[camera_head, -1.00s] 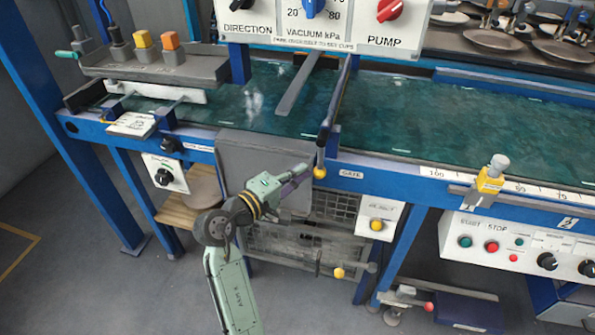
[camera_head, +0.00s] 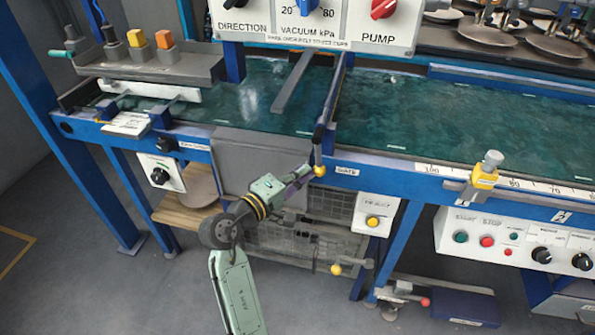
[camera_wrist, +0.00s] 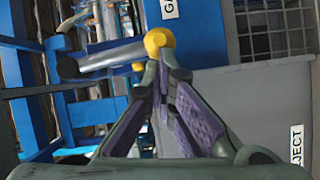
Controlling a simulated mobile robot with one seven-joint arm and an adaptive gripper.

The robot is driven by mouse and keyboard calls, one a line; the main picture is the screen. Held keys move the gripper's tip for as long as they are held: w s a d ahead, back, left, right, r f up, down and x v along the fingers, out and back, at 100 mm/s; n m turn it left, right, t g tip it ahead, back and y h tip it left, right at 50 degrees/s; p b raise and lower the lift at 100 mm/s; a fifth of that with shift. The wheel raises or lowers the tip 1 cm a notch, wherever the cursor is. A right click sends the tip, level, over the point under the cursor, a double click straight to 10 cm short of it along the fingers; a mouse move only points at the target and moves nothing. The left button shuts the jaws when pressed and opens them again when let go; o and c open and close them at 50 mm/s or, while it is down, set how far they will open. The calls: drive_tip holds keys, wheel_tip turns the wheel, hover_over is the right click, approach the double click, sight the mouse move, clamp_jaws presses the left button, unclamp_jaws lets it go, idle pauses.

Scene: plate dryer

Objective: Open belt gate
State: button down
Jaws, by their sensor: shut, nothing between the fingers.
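The belt gate is a dark bar (camera_head: 333,100) lying across the green belt, beside the GATE label (camera_head: 347,171). Its lever hangs down at the belt's front edge and ends in a yellow ball knob (camera_head: 319,170). My gripper (camera_head: 309,170) is shut and empty, just left of the knob in the head view. In the wrist view, the yellow knob (camera_wrist: 158,40) sits right at the closed fingertips (camera_wrist: 163,62), with the grey lever running left from it. I cannot tell whether the fingertips touch the knob.
A grey panel (camera_head: 255,160) and wire mesh stand below the belt, behind my arm. A white box with a yellow button (camera_head: 372,222) is right of my gripper. Another yellow-knobbed lever (camera_head: 336,269) sits lower. A yellow-and-grey clamp (camera_head: 485,172) is on the rail at right.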

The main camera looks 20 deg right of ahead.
sight(317, 175)
drive_tip(key=d+n, duration=0.1)
drive_tip(key=s+n+h, duration=0.1)
drive_tip(key=n, duration=0.1)
drive_tip(key=d+f+n+t+h, duration=0.1)
drive_tip(key=shift+s+d+n, duration=0.3)
drive_tip(key=shift+n, duration=0.1)
drive_tip(key=s+d+r+n+t+y, duration=0.1)
drive_tip(key=s+d+r+n+t, duration=0.1)
drive_tip(key=n, duration=0.6)
drive_tip(key=s+d+r+n+t, duration=0.2)
drive_tip(key=d+r+n+t, duration=0.1)
drive_tip(key=n+t, duration=0.3)
drive_tip(key=shift+s+d+r+n+t+y, duration=0.25)
drive_tip(key=shift+d+n+t+y, duration=0.15)
drive_tip(key=shift+d+n, duration=0.5)
drive_tip(key=shift+r, duration=0.1)
